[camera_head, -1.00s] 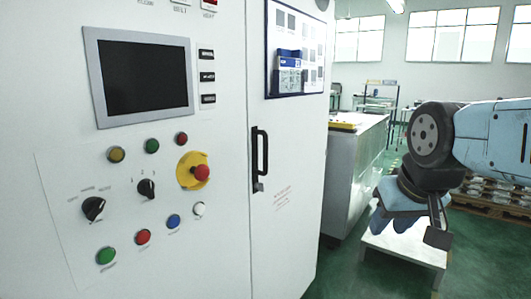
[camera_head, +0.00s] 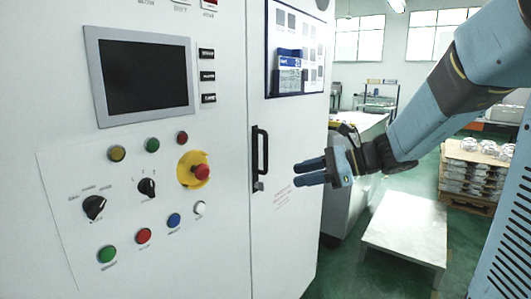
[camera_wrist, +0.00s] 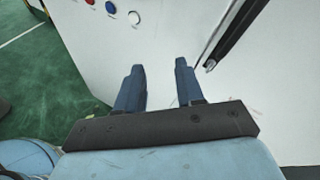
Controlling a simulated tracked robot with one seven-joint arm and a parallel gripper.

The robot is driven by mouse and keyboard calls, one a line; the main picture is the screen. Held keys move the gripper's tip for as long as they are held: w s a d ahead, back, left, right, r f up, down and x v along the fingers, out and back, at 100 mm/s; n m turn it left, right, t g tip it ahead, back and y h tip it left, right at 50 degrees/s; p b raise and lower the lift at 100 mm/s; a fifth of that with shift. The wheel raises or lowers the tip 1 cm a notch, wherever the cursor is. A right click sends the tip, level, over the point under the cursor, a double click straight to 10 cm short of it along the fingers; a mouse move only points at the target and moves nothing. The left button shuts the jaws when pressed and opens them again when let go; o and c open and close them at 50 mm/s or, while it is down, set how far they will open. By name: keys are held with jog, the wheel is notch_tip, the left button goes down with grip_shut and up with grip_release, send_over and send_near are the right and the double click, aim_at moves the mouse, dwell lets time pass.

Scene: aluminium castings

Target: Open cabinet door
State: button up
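The cabinet door (camera_head: 295,215) is a white panel right of the control panel, and it looks shut. Its black vertical handle (camera_head: 260,152) is on the door's left side, with a small lock below it. My gripper (camera_head: 300,174) is in front of the door, a little right of the handle and near its lower end, with fingers pointing left. In the wrist view the two blue fingers (camera_wrist: 160,78) are apart with nothing between them. The handle (camera_wrist: 236,32) shows to the right of both fingers there, not between them.
The control panel (camera_head: 130,205) with a screen, knobs, buttons and a red emergency stop is left of the door. A low white table (camera_head: 405,228) and a pallet of castings (camera_head: 475,172) stand to the right. Green floor (camera_head: 345,275) lies in front.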

jog(key=w+d+m+t+y, duration=0.2)
jog(key=w+d+m+t, duration=0.15)
jog(key=w+m, duration=0.45)
jog(key=n+t, duration=0.1)
send_over(266, 168)
jog(key=shift+w+a+r, duration=0.1)
jog(key=shift+w+r, duration=0.3)
jog(key=shift+c, duration=0.2)
grip_shut()
